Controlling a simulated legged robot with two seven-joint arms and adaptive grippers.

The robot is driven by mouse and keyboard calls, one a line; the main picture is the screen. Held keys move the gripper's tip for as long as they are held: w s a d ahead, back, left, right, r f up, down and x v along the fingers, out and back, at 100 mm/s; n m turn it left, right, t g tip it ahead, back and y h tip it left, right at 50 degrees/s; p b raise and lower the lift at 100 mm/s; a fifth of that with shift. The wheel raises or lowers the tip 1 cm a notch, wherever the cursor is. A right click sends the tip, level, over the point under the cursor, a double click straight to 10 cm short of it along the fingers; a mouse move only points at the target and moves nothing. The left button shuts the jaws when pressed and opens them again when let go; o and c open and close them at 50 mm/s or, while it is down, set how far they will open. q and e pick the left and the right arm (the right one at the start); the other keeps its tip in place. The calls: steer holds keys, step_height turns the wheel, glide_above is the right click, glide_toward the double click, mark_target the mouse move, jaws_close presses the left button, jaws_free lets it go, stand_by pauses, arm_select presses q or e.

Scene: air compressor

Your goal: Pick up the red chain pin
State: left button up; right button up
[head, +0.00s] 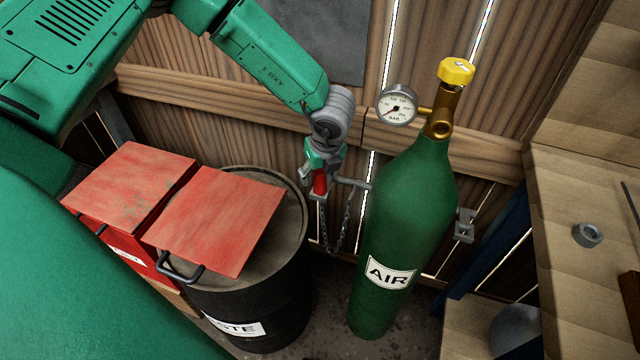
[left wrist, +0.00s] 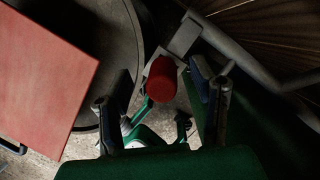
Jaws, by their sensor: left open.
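The red chain pin (head: 320,182) sits upright at a grey metal bracket (head: 350,183) on the wall, left of the green air cylinder. In the left wrist view the round red end of the pin (left wrist: 162,80) shows between the two fingers. My left gripper (head: 325,168) is at the pin, coming from above and behind it. Its fingers also show in the left wrist view (left wrist: 162,92), open on either side of the pin, with a gap visible on both sides. The gripper partly hides the pin's upper part in the head view. My right gripper is not in view.
The green air cylinder (head: 400,220) with a gauge (head: 397,105) stands close on the right. A chain (head: 343,225) hangs below the bracket. A wooden wall is close behind.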

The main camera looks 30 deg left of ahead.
arm_select(q)
steer(key=shift+x, duration=1.1)
steer(key=shift+d, duration=0.1)
jaws_close()
steer(key=shift+r, duration=0.1)
step_height(320, 180, up, 10)
steer(key=shift+f+p, duration=0.1)
steer(key=shift+p, duration=0.8)
